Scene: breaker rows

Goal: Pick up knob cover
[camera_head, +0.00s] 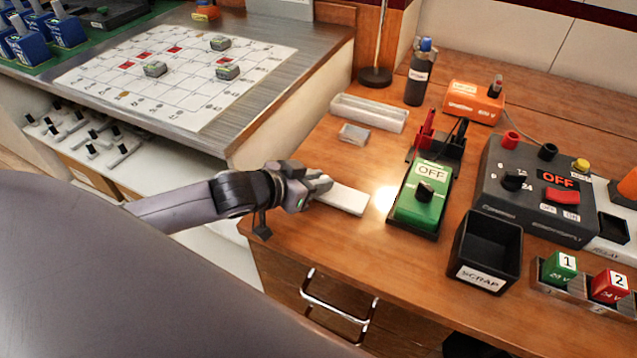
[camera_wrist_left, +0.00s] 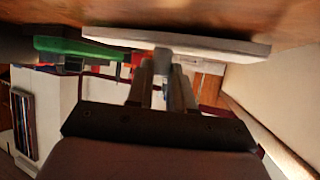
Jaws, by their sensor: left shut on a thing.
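My left gripper (camera_head: 320,185) is at the left end of a white flat block (camera_head: 346,200) on the wooden bench, left of the green OFF box. Its fingers are shut on a small pale grey piece, which looks like the knob cover. In the left wrist view the grey piece (camera_wrist_left: 163,58) shows between the fingertips (camera_wrist_left: 164,75), in front of the white block (camera_wrist_left: 180,42). The fingers hide most of the piece, and I cannot tell whether it touches the block. My right gripper is not in view.
A black SCRAP bin (camera_head: 487,250) and a dark switch unit (camera_head: 540,190) are further right. A clear small block (camera_head: 353,134) and a pale tray (camera_head: 369,113) lie behind. A metal table with a white grid sheet (camera_head: 175,72) is left.

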